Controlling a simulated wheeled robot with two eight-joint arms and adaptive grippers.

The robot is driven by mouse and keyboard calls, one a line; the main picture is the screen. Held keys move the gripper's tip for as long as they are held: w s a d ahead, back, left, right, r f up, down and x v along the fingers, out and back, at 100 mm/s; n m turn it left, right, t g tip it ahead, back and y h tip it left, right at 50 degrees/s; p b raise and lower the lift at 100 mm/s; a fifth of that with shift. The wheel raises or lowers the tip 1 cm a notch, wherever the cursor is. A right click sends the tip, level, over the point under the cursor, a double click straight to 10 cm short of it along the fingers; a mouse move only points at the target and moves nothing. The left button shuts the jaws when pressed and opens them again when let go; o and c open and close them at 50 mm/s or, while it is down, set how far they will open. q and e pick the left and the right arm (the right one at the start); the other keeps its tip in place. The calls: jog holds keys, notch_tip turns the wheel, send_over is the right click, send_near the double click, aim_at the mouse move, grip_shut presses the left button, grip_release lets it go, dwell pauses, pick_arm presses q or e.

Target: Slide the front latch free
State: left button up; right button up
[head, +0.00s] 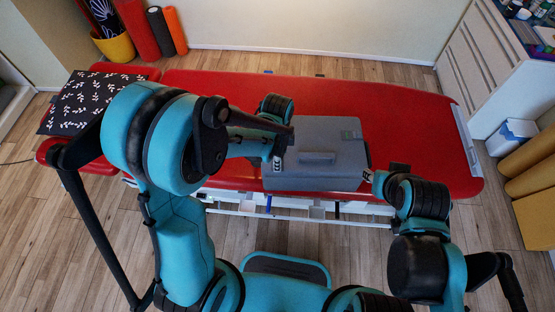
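A grey case (315,172) with a handle (318,157) on its lid sits closed on the red treatment table (420,150). I cannot make out the front latch; the case's near side is small and seen steeply from above. My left gripper (278,164) is at the left part of the case, partly hidden by my own arm. My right gripper (368,176) is just beside the case's right end, near its front corner. Both grippers are too small to tell whether their fingers are open or touching the case.
A black leaf-patterned cloth (92,103) lies on the table's left end. Foam rollers (160,32) and a yellow pot (115,47) stand behind. Drawers (490,65) and tan rolls (530,165) are on the right. The table right of the case is clear.

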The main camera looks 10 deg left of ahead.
pick_arm(q)
grip_shut()
jog(key=shift+w+a, duration=0.15)
jog(key=shift+w, duration=0.6)
jog(key=shift+w+a, duration=0.1)
jog(key=shift+w, duration=0.6)
grip_release()
notch_tip(320, 180, up, 12)
